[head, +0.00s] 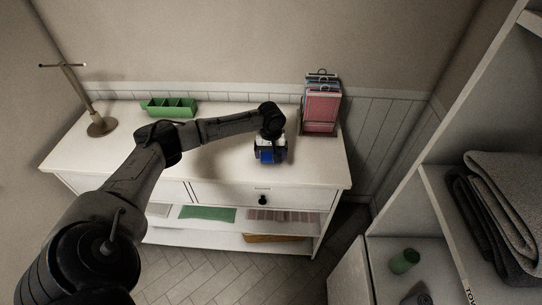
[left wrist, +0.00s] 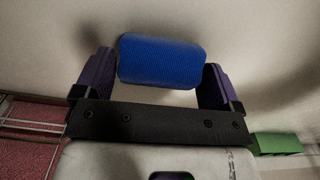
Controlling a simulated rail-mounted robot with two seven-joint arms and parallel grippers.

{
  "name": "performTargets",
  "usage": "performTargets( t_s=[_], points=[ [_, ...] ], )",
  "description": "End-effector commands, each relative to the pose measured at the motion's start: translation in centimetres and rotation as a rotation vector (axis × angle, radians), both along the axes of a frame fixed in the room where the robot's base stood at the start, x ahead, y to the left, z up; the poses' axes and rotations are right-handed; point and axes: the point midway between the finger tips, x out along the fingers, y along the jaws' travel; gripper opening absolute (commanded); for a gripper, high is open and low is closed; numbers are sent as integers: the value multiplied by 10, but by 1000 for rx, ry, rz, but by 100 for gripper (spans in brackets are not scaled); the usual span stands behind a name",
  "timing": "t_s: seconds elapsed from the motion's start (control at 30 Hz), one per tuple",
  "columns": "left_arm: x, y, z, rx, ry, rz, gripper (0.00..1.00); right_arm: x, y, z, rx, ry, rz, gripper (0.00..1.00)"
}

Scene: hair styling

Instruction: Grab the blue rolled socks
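The blue rolled socks (head: 267,156) lie on the white dresser top, at the end of my left arm in the head view. In the left wrist view the socks (left wrist: 160,61) are a blue ribbed roll, slightly tilted, between the two purple fingers of my left gripper (left wrist: 157,72). The fingers are spread wide, one at each end of the roll. The roll's ends are very close to both fingers; firm contact cannot be made out. In the head view my left gripper (head: 270,146) points down over the socks and partly hides them. My right gripper is not in view.
On the dresser (head: 225,168) stand a green divided tray (head: 169,107), a brass stand (head: 100,125) at the left and a rack with red folders (head: 321,108) at the back right. The top around the socks is clear. A white shelf unit with grey towels (head: 505,200) is at the right.

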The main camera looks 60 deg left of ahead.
Motion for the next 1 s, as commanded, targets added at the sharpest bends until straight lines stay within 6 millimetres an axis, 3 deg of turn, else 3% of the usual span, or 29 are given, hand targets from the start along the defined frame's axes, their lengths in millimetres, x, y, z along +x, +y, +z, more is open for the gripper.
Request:
performTargets(
  t_s=[0.37, 0.77, 1.0],
  points=[
    [0, 0, 0, 0, 0, 0, 54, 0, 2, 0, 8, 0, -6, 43],
    [1, 0, 8, -1, -3, 0, 54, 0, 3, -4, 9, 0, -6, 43],
    [2, -1, 42, 0, -6, -2, 54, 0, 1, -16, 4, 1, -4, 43]
  ],
)
